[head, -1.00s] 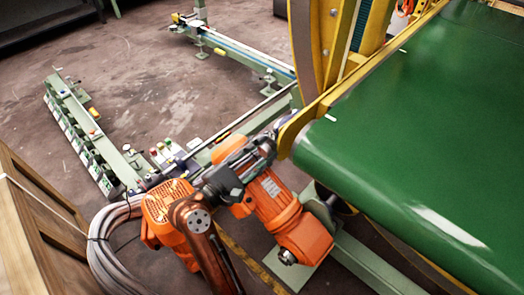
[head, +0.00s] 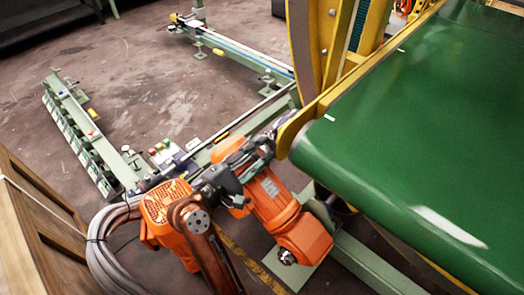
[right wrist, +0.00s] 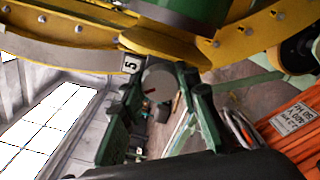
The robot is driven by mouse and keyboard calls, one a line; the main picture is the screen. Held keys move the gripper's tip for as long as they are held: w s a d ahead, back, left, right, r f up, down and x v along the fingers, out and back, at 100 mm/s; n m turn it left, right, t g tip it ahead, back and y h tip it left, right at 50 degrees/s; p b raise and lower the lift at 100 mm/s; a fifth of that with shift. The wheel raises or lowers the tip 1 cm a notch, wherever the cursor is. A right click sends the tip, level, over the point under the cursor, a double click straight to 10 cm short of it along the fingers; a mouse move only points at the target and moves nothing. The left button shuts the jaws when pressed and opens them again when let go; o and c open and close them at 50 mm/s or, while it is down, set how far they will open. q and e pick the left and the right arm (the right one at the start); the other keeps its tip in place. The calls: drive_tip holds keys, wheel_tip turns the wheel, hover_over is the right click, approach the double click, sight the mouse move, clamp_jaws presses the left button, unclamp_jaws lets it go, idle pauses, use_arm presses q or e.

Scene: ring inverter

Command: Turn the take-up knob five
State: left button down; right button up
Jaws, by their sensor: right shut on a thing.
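The take-up knob (right wrist: 160,76) is a grey round face with a small red mark, next to a white label with a black 5 (right wrist: 130,64). It sits under the yellow frame at the end of the green belt. My right gripper (right wrist: 163,88) is shut on the knob, one dark green finger on each side of it in the right wrist view. In the head view my right gripper (head: 266,143) reaches up to the yellow frame's lower corner, and the knob is hidden there. My left gripper is not in view.
The green belt (head: 420,140) and yellow frame (head: 315,112) stand at the right. An orange motor (head: 280,215) lies close to my right arm. A wooden crate (head: 35,215) and cables (head: 105,245) are at the left.

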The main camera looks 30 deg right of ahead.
drive_tip(key=o, duration=1.2)
drive_tip(key=shift+a, duration=0.1)
drive_tip(key=v, duration=1.2)
drive_tip(key=shift+r, duration=0.1)
